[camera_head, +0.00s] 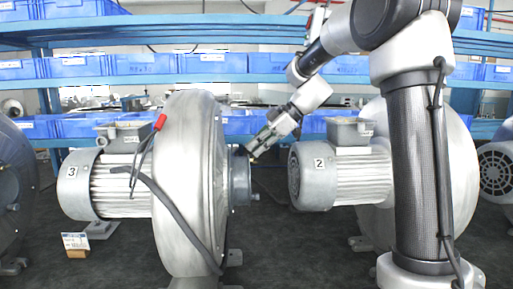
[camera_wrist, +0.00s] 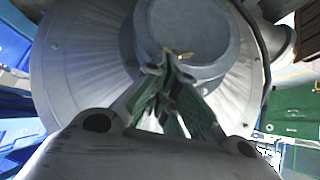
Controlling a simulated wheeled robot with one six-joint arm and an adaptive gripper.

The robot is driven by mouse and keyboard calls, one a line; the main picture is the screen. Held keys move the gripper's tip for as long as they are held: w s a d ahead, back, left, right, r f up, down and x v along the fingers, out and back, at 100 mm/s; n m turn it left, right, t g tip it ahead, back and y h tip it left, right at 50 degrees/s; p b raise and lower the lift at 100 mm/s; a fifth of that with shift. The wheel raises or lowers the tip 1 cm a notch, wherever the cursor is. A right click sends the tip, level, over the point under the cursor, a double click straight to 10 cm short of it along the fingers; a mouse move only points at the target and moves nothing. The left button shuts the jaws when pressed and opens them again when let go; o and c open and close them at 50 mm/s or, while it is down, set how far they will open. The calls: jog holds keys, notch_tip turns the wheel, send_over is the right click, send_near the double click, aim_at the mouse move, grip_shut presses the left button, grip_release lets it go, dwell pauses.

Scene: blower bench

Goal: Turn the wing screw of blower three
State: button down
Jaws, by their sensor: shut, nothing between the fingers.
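Blower three (camera_head: 185,190) stands left of centre in the head view, with a "3" label on its motor. Its round grey inlet end (camera_head: 239,180) faces right, and this end fills the top of the wrist view (camera_wrist: 190,28). A small brass-coloured wing screw (camera_wrist: 178,54) shows near the rim of that end, just beyond my fingertips. My gripper (camera_head: 252,157) is at the upper edge of the inlet end. In the wrist view my gripper (camera_wrist: 167,68) has its fingertips together and empty. I cannot tell whether they touch the screw.
Blower two (camera_head: 340,176) stands close to the right, its motor facing the gap where my gripper is. Shelves with blue bins (camera_head: 150,64) stand behind.

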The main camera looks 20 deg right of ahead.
jog(key=shift+w+g, duration=0.15)
jog(key=shift+g, duration=0.15)
jog(key=shift+w+d+f+m+g, duration=0.15)
jog(key=shift+w+m+g, duration=0.3)
jog(key=shift+g, duration=0.25)
jog(key=shift+w+f, duration=0.25)
jog(key=shift+w, duration=0.1)
dwell(0.8)
dwell(0.4)
